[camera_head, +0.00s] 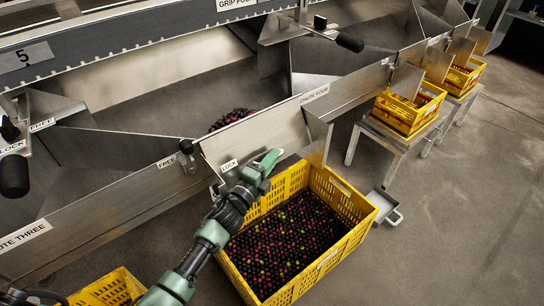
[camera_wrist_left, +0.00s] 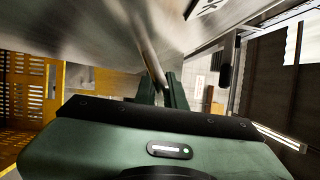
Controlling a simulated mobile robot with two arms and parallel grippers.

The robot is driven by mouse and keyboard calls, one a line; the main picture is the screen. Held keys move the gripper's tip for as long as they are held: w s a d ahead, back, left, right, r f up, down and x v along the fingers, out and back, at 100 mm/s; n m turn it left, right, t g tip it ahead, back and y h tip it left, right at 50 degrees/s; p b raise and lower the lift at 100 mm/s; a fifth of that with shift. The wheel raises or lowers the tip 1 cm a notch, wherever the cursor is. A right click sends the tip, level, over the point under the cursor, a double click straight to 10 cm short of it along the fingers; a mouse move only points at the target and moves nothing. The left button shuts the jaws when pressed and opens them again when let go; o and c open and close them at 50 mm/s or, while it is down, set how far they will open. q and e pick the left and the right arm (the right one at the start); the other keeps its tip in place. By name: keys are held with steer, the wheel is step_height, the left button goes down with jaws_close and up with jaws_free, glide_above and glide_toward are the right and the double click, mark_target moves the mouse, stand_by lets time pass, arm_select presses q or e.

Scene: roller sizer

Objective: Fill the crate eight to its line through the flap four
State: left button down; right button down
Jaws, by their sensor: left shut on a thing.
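The yellow crate (camera_head: 345,190) under chute four holds a broad bed of dark purple and green fruit (camera_head: 285,240), below its rim. I cannot read a number or a fill line on it. The steel flap four (camera_head: 255,138) stands at the chute mouth above the crate's back side. My left gripper (camera_head: 268,162) is at the flap's lower edge, by the LOCK label. In the left wrist view its fingers (camera_wrist_left: 160,88) are shut on a thin metal rod, the flap handle (camera_wrist_left: 150,50). My right gripper is not in view.
Some fruit (camera_head: 230,118) lies in the trough behind the flap. A black-knobbed lever (camera_head: 186,147) sits by the FREE label. More yellow crates (camera_head: 408,112) stand on metal stands at right. A grey scoop-like pan (camera_head: 384,206) is beside the crate.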

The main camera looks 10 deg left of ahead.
arm_select(q)
steer(key=shift+s+d+f, duration=0.1)
stand_by(0.3)
steer(key=c, duration=1.8)
jaws_free()
steer(key=shift+o, duration=0.2)
